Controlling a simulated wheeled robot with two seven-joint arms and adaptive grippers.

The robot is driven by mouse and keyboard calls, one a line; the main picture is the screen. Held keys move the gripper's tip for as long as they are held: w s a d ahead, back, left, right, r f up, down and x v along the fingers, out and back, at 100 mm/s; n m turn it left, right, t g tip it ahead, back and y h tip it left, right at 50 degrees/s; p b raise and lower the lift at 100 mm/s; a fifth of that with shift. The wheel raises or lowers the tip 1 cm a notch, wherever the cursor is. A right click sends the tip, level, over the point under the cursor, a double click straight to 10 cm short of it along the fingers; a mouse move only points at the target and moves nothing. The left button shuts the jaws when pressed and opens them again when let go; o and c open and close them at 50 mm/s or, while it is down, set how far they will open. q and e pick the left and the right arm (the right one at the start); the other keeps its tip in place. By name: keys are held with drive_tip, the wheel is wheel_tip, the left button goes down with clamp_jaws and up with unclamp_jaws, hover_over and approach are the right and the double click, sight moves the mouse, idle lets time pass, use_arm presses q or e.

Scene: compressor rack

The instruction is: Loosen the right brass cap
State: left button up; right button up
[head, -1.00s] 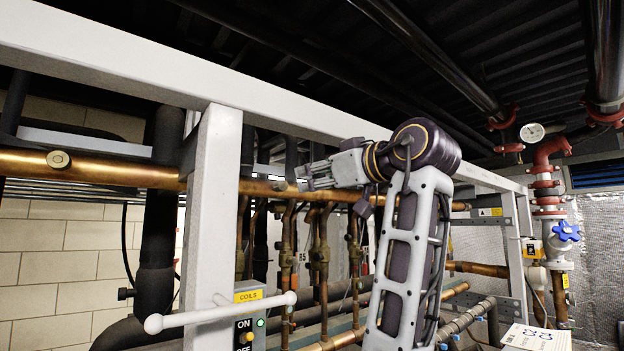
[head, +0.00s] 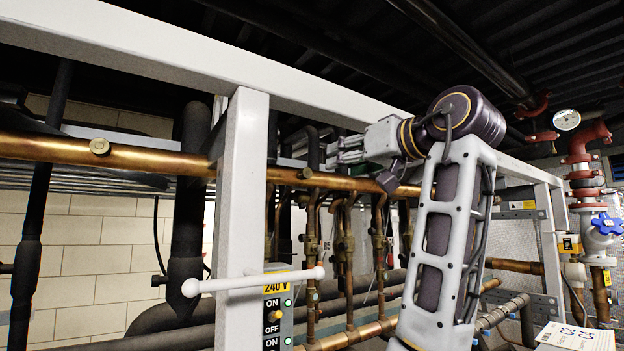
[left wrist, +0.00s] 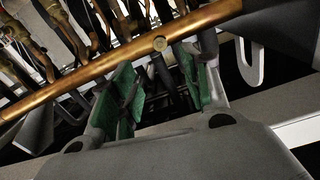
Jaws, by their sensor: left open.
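The right brass cap (head: 305,173) is a small round fitting on the front of the horizontal copper pipe (head: 60,150), just right of the white post. In the left wrist view the cap (left wrist: 160,43) shows on the pipe, beyond the gap between my fingertips. My left gripper (head: 332,155) is open, with green-padded fingers, above and right of the cap in the head view. In the left wrist view my left gripper (left wrist: 160,85) holds nothing. It looks apart from the cap. A second brass cap (head: 99,146) sits on the pipe left of the post. My right gripper is out of view.
A white post (head: 243,190) and top beam (head: 180,65) frame the rack. A white handle bar (head: 250,281) and a 240 V switch box (head: 278,312) stand below. Vertical copper pipes (head: 345,250) crowd behind the main pipe. A blue valve wheel (head: 606,223) is at far right.

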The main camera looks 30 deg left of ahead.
sight(308, 172)
use_arm(q)
drive_tip(key=shift+d+m, duration=0.1)
drive_tip(key=shift+m, duration=0.2)
drive_tip(key=p+x, duration=0.3)
drive_tip(key=x, duration=1)
drive_tip(key=shift+w+a+r+p, duration=0.1)
drive_tip(key=shift+w+a+p, duration=0.05)
drive_tip(key=shift+a+p, duration=0.2)
drive_tip(key=shift+c, duration=0.4)
drive_tip(key=c, duration=1)
